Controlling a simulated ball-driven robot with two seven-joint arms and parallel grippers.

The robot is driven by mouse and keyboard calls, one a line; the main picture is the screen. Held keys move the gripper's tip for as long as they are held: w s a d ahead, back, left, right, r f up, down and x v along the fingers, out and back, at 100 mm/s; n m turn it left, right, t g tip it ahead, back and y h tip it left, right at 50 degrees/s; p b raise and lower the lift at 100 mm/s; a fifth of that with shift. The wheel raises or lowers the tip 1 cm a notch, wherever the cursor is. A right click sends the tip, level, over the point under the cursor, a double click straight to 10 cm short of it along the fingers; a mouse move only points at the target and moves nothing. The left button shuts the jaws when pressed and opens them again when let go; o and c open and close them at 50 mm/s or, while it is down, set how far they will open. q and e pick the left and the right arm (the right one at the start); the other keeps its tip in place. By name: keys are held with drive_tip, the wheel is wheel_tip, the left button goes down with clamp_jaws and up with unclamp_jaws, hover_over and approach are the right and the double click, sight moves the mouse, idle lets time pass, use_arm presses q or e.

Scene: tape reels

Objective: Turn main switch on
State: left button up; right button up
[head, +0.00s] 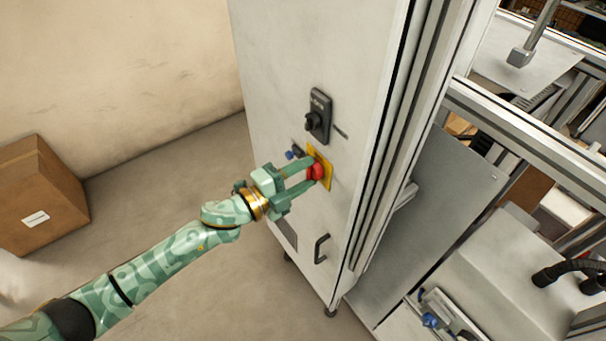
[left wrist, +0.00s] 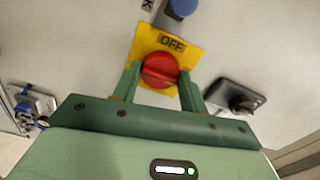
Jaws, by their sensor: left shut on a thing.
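The main switch is a red round knob (head: 316,171) on a yellow plate (head: 325,178) on the front of a tall white cabinet. In the left wrist view the red knob (left wrist: 160,70) sits below the word OFF on the yellow plate (left wrist: 186,50). My left gripper (head: 314,171) has its two fingers on either side of the knob and is shut on it. Its fingers also show in the left wrist view (left wrist: 160,88), flanking the knob. My right gripper is not in view.
A black rotary handle (head: 318,115) is above the switch, and a blue button (head: 290,155) is beside it. A black pull handle (head: 320,249) is lower on the cabinet (head: 300,50). A cardboard box (head: 40,195) stands at the left. Machine framing is at the right.

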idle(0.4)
use_arm(q)
drive_tip(key=o, duration=1)
drive_tip(key=b+v, duration=0.3)
drive_tip(key=v, duration=1.3)
drive_tip(key=shift+a, duration=0.2)
drive_tip(key=shift+s, duration=0.1)
